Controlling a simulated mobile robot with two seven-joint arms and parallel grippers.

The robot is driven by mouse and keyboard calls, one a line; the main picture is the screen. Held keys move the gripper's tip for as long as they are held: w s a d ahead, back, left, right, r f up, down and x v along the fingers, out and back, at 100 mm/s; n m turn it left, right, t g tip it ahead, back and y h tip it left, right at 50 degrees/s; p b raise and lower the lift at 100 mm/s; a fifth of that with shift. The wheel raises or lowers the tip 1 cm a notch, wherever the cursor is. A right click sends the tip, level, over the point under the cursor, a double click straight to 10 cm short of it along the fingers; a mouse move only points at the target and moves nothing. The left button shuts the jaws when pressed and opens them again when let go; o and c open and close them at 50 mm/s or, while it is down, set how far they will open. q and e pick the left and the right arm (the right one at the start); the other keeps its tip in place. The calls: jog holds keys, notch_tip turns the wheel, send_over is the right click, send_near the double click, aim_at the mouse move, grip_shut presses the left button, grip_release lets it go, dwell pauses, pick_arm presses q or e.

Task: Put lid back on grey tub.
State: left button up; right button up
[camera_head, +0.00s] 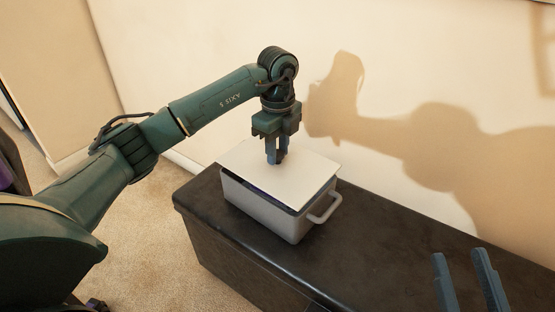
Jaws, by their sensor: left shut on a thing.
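The grey tub (262,210) stands on the dark cabinet, with a handle on its right side. The pale flat lid (300,178) lies over the top of the tub. It sits slightly askew, and a dark gap shows along the front rim. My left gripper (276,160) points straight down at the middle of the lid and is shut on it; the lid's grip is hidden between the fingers. My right gripper (468,283) shows only its two fingers at the lower right edge, spread apart with nothing between them, away from the tub.
The dark cabinet (400,255) has free top surface to the right of the tub. A cream wall (400,60) rises right behind it and carries my arm's shadow. Beige carpet (160,235) lies to the left.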

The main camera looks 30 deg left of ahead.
pick_arm(q)
jog(key=shift+f, duration=0.9)
pick_arm(e)
jog(key=shift+w+d+r+n+t+y, duration=0.1)
jog(key=shift+w+r+n+t+y, duration=0.1)
jog(key=shift+r+n+t+y, duration=0.3)
jog(key=shift+r, duration=0.1)
pick_arm(q)
jog(key=shift+f, duration=0.4)
jog(key=o, duration=1)
jog(key=shift+f, duration=0.1)
jog(key=shift+c, duration=0.2)
